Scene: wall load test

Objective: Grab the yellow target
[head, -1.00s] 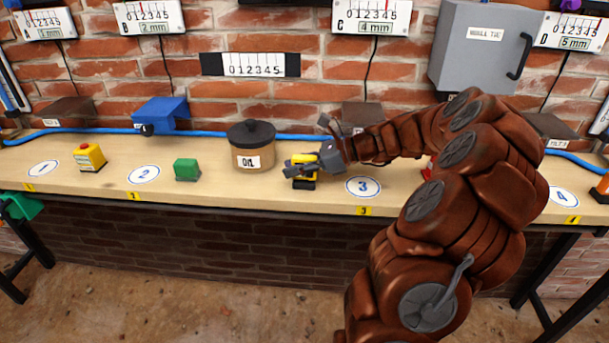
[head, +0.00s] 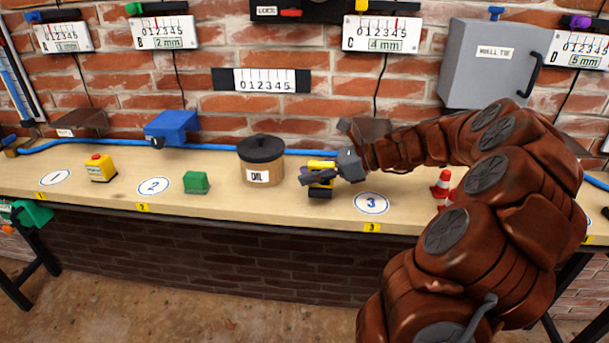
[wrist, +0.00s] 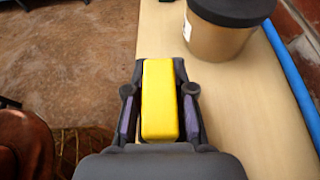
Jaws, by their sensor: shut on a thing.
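The yellow target (head: 320,166) is a small yellow block on the bench, between the oil pot and the oval marked 3. A dark part shows beneath it in the head view. In the wrist view, the yellow target (wrist: 159,100) lies lengthwise between the two fingers. My gripper (head: 318,177) is shut on it, with a finger along each side; in the wrist view my gripper (wrist: 160,105) shows both fingers against it. Whether the target touches the bench is hard to tell.
The brown oil pot (head: 261,170) with a black lid stands just left of my gripper. A green block (head: 196,183) and a yellow box with a red button (head: 100,168) sit further left. Red-and-white cones (head: 441,184) stand to the right. A blue hose (head: 225,149) runs along the back.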

